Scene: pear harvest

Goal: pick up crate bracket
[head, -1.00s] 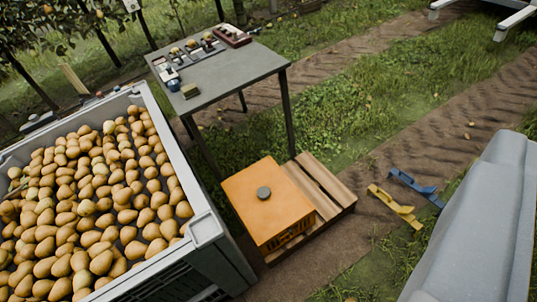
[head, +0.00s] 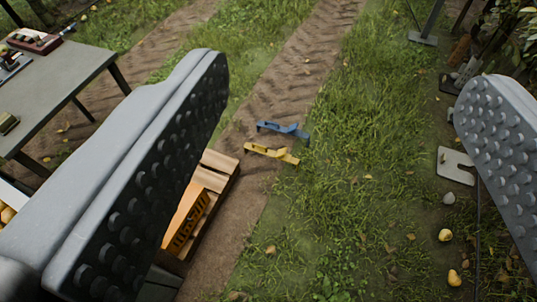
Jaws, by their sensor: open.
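A yellow bracket (head: 271,153) and a blue bracket (head: 284,130) lie on the ground near the middle of the head view, side by side with a small gap. They sit at the border of the dirt track and the grass. I cannot tell which one is the crate bracket. My gripper (head: 350,75) is open and empty. Its two grey, studded fingers stand wide apart at the left and right of the picture. Both brackets show in the gap between them, closer to the left finger, and neither finger appears to touch them.
A wooden pallet (head: 222,163) with an orange box (head: 187,215) is partly hidden behind the left finger. A grey table (head: 62,75) with tools stands at upper left. Grass at centre right is mostly clear. Fallen pears (head: 445,235) and a pale plate (head: 455,166) lie near the right finger.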

